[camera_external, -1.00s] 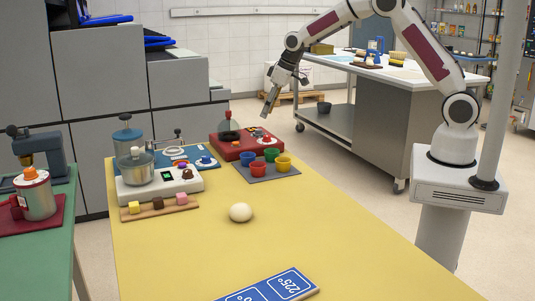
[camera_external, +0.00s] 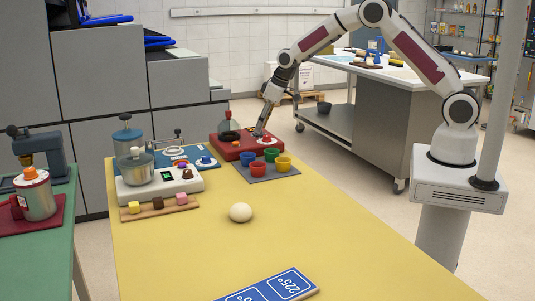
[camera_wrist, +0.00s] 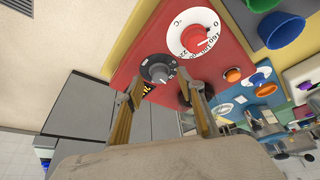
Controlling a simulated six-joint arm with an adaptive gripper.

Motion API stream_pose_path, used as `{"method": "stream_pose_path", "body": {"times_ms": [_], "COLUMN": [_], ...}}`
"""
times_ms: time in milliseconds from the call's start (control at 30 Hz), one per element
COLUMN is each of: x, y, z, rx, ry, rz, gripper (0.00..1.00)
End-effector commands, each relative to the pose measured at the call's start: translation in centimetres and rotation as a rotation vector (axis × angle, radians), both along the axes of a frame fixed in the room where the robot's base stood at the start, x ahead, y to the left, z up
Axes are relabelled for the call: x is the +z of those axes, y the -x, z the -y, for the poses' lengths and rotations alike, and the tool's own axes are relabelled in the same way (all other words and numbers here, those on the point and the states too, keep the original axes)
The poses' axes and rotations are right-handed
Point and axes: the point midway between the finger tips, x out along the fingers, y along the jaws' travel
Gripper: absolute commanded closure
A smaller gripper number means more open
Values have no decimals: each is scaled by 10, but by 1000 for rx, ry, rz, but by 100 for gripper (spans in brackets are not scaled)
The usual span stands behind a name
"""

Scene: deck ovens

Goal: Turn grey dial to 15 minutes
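The grey dial (camera_wrist: 158,70) is dark with a pale-marked ring and sits on the red panel in the wrist view. My gripper (camera_wrist: 161,82) is open, with one fingertip on each side of the dial's near edge. I cannot tell whether the fingers touch it. In the external view my gripper (camera_external: 259,133) points down at the top of the red box (camera_external: 228,153), and the grey dial is not clear there. The dial's setting is too small to read.
A red dial on a white numbered plate (camera_wrist: 195,35) sits close beside the grey dial. An orange-red button (camera_wrist: 232,75) is on the same panel. Coloured cups (camera_external: 258,169) stand on a grey mat in front of the box. A pale ball (camera_external: 240,212) lies on the yellow table.

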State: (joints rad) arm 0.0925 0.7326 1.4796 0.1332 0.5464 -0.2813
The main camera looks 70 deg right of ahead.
Motion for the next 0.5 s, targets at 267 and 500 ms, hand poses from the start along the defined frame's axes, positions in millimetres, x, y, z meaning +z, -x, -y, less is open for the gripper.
{"method": "stream_pose_path", "body": {"times_ms": [267,500], "x": [-11,-12], "y": [-5,-5], "z": [-1,0], "rx": [0,0], "ry": [0,0], "rz": [1,1], "gripper": [61,61]}}
